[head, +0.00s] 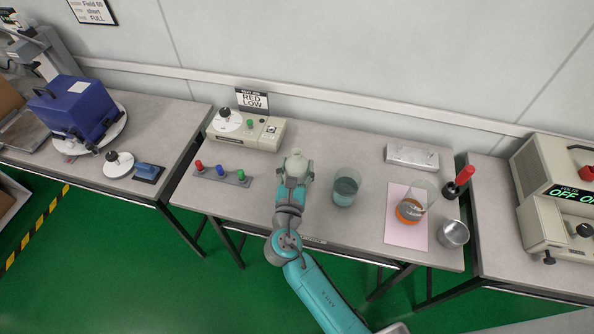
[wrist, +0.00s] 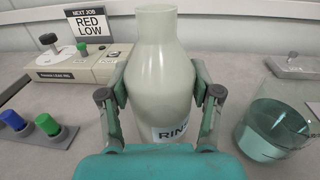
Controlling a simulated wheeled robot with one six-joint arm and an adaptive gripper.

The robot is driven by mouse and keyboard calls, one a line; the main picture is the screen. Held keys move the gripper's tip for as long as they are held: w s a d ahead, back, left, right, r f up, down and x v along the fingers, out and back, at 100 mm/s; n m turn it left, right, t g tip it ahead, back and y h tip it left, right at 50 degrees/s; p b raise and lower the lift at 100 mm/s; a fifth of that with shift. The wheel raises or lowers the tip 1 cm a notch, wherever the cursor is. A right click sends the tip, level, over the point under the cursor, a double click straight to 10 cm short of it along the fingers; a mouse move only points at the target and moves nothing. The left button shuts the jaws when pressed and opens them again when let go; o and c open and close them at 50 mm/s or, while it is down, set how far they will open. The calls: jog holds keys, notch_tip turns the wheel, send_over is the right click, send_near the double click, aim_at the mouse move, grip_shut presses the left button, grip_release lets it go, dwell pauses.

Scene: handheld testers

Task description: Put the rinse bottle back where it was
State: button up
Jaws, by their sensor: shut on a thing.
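The rinse bottle (wrist: 157,75) is pale grey-green with a narrow neck and a label reading "RINS", partly hidden by my gripper. In the wrist view my gripper (wrist: 160,100) has one finger on each side of its body and is shut on it. In the head view the bottle (head: 297,163) is upright at the middle of the table, above the end of my arm. Its base is hidden, so I cannot tell whether it touches the table. My gripper (head: 292,182) shows just below it.
A beaker of bluish liquid (head: 345,187) stands close to the right. A rack with coloured plugs (head: 222,174) lies left; a beige tester (head: 246,130) with a "RED LOW" sign (head: 252,100) stands behind. Further right are a tilted beaker (head: 424,196) on a pink sheet (head: 394,228) and a metal cup (head: 454,234).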

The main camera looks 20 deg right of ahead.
jog(key=shift+f, duration=1)
jog(key=o, duration=1.4)
jog(key=shift+f, duration=0.15)
jog(key=shift+a+r, duration=0.1)
jog(key=shift+r, duration=0.1)
jog(key=v, duration=1.2)
